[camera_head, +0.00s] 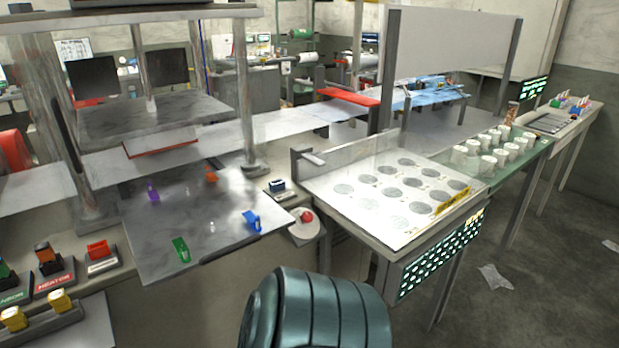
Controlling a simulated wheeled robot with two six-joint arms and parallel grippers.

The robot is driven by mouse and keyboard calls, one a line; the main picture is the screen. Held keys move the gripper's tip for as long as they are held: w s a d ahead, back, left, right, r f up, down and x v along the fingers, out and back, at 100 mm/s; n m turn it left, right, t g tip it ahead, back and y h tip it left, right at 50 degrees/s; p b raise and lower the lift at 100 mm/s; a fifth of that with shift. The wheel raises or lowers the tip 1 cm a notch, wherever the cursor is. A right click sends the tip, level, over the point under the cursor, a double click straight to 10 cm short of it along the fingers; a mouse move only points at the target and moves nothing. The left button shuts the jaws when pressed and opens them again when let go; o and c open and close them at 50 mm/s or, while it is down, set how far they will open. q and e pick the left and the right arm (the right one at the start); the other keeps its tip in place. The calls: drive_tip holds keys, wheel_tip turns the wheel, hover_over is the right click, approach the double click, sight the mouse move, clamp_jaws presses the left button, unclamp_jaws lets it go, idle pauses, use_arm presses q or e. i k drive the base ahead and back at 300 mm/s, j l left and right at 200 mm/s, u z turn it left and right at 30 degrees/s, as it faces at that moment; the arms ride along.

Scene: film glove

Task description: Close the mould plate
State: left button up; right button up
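I cannot tell for certain which part is the mould plate. A flat grey metal plate (150,235) lies on the press at left, with a purple clip (152,191), an orange clip (211,174), a green clip (181,249) and a blue clip (252,220) on it. A thick upper plate (150,122) hangs above it between posts, with a clear gap. To the right, a white plate with round grey discs (345,205) lies flat on a table. A dark teal rounded arm part of mine fills the bottom centre. Neither gripper is in view.
A red button (307,216) sits between press and white-plate table. White cups (488,163) stand on a bench at right. The floor (540,260) at right is mostly clear.

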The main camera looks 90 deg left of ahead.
sight(208, 217)
drive_tip(key=u, duration=3.35)
